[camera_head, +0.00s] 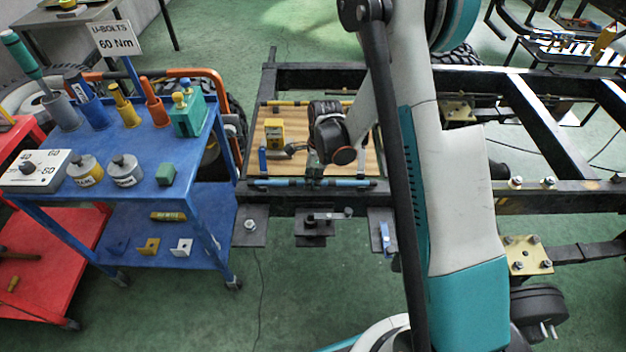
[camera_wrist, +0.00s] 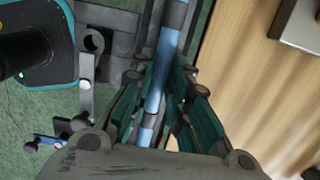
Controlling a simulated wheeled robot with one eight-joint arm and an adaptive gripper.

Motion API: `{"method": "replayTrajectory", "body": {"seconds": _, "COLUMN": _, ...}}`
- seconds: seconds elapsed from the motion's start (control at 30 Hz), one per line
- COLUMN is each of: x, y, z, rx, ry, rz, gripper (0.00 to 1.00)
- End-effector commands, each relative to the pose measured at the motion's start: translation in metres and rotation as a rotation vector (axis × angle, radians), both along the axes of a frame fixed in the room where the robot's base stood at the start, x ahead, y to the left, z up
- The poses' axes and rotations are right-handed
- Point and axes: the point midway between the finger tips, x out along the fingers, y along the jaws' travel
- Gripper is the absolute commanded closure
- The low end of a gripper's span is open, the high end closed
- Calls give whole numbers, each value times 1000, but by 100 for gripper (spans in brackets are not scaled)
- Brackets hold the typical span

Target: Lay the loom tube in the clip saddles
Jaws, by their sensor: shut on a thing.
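The loom tube, blue with dark bands, runs left to right along the near frame rail in the head view (camera_head: 345,183). In the wrist view the tube (camera_wrist: 166,50) passes lengthwise between the green-sided fingers. My gripper (camera_wrist: 163,82) is shut on it; in the head view my gripper (camera_head: 314,176) is at about the tube's middle, partly hidden by my wrist. I cannot clearly make out the clip saddles, nor whether the tube touches them or hangs just above. A grey bracket with a round hook-like end (camera_wrist: 93,42) shows left of the tube in the wrist view.
A wooden board (camera_head: 368,160) lies inside the black chassis frame (camera_head: 450,196), with a yellow device (camera_head: 273,131) on it. A blue cart (camera_head: 140,185) with tools stands at left. Plates with bolts (camera_head: 250,228) stick out from the near rail.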

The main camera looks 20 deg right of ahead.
Motion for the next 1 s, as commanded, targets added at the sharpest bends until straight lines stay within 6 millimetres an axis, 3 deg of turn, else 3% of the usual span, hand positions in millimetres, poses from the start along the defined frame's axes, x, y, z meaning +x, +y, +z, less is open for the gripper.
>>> {"method": "replayTrajectory", "body": {"seconds": 0.27, "x": 0, "y": 0, "z": -3, "rx": 0, "ry": 0, "rz": 0, "gripper": 100}}
{"method": "replayTrajectory", "body": {"seconds": 0.3, "x": 0, "y": 0, "z": -2, "rx": 0, "ry": 0, "rz": 0, "gripper": 77}}
{"method": "replayTrajectory", "body": {"seconds": 0.37, "x": 0, "y": 0, "z": -2, "rx": 0, "ry": 0, "rz": 0, "gripper": 63}}
{"method": "replayTrajectory", "body": {"seconds": 0.77, "x": 0, "y": 0, "z": 2, "rx": 0, "ry": 0, "rz": 0, "gripper": 63}}
{"method": "replayTrajectory", "body": {"seconds": 1.0, "x": -2, "y": -4, "z": 40, "rx": 0, "ry": 0, "rz": -1, "gripper": 63}}
